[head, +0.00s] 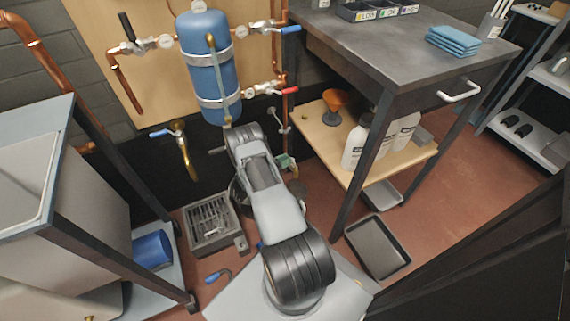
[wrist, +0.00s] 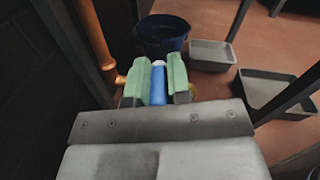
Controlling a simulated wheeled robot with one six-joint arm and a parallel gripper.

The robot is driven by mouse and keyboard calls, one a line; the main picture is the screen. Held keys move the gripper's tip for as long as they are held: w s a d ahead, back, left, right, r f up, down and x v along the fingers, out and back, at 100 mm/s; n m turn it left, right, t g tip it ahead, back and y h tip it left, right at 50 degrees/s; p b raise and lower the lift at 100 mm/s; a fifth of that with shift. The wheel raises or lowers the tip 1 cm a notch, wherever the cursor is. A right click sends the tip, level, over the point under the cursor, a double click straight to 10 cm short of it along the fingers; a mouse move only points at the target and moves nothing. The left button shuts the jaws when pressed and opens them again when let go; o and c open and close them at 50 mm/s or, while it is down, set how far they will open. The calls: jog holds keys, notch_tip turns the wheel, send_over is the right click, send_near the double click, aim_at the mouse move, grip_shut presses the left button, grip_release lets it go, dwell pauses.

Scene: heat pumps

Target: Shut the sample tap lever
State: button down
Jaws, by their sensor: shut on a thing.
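The sample tap lever (wrist: 157,88) is a blue handle between the two green jaws of my gripper (wrist: 157,68) in the wrist view. My gripper is shut on it, with one jaw pad against each side. A copper pipe (wrist: 94,35) with a brass fitting (wrist: 123,79) is just left of the jaws. In the head view my gripper (head: 285,163) is low at the right-hand copper pipe, beyond my arm. The lever and tap body are too small or hidden there, so I cannot tell the lever's exact angle.
A dark blue bucket (wrist: 162,35) stands on the floor beyond the jaws. Another blue lever (head: 160,132) tops a brass tap at left. A red lever (head: 288,91) is above my gripper. A bench (head: 400,60) with a lower shelf (head: 330,150) stands right; grey trays lie below.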

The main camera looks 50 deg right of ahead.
jog(key=shift+w+d+f+m+g+y+b, duration=0.1)
jog(key=shift+w+m+g+y+b, duration=0.05)
jog(key=shift+m+g+b, duration=0.25)
jog(key=shift+w+f+m+g+y+b, duration=0.1)
jog(key=shift+m+g+y+b, duration=0.05)
jog(key=shift+m+g+b, duration=0.3)
jog(key=shift+r+g, duration=0.25)
jog(key=shift+g, duration=0.1)
jog(key=c, duration=1.1)
grip_release()
jog(key=p+v, duration=0.3)
jog(key=v, duration=1)
jog(key=shift+w+a, duration=0.2)
jog(key=shift+a, duration=0.15)
